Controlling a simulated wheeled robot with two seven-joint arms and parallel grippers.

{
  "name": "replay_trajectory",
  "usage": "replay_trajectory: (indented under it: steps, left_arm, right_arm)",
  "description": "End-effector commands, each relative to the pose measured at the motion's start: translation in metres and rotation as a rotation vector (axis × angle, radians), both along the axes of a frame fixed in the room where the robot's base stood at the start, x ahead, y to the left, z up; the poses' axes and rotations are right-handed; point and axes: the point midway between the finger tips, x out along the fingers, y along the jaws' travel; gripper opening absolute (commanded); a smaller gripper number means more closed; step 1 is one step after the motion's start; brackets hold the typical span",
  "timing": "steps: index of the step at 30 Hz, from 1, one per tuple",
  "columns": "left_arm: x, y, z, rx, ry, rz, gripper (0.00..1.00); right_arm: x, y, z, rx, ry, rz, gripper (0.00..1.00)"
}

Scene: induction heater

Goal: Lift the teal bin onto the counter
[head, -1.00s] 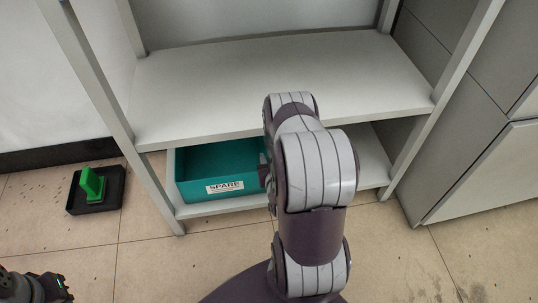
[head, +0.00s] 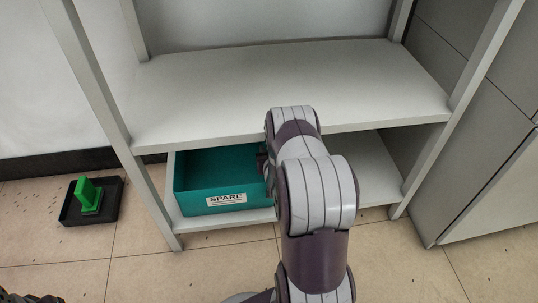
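The teal bin (head: 190,204) with a white "SPARE" label sits upright on the lower shelf board (head: 240,219) of a grey rack, at its left part. Its back part is under the upper board. My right arm reaches in from the bottom middle. Only a dark bit of my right gripper (head: 263,164) shows at the bin's right wall; the arm hides the rest. Whether its fingers grip the wall cannot be seen. A sliver of my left gripper (head: 28,299) shows at the bottom left corner, away from the bin. No counter can be made out.
The upper board (head: 200,95) is bare. Rack posts stand left (head: 92,110) and right (head: 455,115) of the bin. A black tray (head: 72,212) with a green block (head: 88,195) lies on the floor at left. A grey cabinet (head: 450,150) stands at right.

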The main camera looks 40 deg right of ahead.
Motion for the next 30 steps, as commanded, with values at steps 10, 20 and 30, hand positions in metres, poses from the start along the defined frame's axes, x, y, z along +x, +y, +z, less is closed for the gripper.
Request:
replay_trajectory:
  steps: [10,20,30]
  left_arm:
    - [0.0001,0.0,-0.0006,0.0,0.0,0.0,0.0]
    - [0.0001,0.0,-0.0007,0.0,0.0,0.0,0.0]
    - [0.0001,0.0,-0.0007,0.0,0.0,0.0,0.0]
  right_arm:
    - [0.0014,-0.0009,-0.0004,0.001,0.001,0.0,0.21]
    - [0.0013,-0.0009,-0.0004,0.001,0.001,0.0,0.0]
    - [0.0012,-0.0008,-0.0005,0.001,0.001,0.0,0.0]
